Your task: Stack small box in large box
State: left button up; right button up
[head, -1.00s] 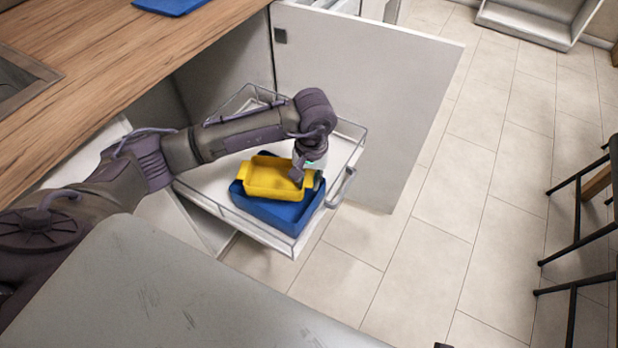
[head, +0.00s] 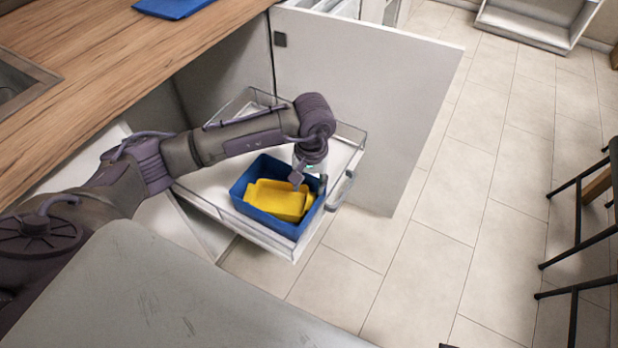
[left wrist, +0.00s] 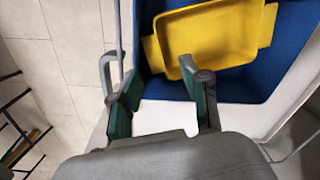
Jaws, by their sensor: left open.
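The yellow small box (head: 276,199) lies inside the blue large box (head: 240,190), tilted, with its right side lower. The blue box sits in the pulled-out white drawer tray with a wire rail. My left gripper (head: 308,180) is at the right edge of the blue box. In the left wrist view the gripper (left wrist: 160,108) is open and empty, its two green-padded fingers apart. The yellow box (left wrist: 212,38) and the blue box (left wrist: 262,78) are just beyond the fingers there. My right gripper is not in view.
The drawer tray (head: 205,185) has a wire rail and a handle (head: 341,190) at its front. An open white cabinet door (head: 365,100) stands behind it. A wooden counter (head: 120,60) is at the left. Black stools (head: 580,235) stand at the right; the tiled floor between is clear.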

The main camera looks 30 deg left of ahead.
pick_arm(q)
jog(key=shift+r, duration=0.1)
jog(key=shift+r+p, duration=0.6)
jog(key=shift+p, duration=0.2)
notch_tip(320, 180, up, 12)
jog(key=shift+d+p, duration=0.2)
jog(key=shift+p, duration=0.15)
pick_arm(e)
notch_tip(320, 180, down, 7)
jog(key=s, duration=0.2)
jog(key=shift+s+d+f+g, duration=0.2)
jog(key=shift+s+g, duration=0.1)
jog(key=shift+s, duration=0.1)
pick_arm(q)
jog(key=shift+w+f, duration=0.1)
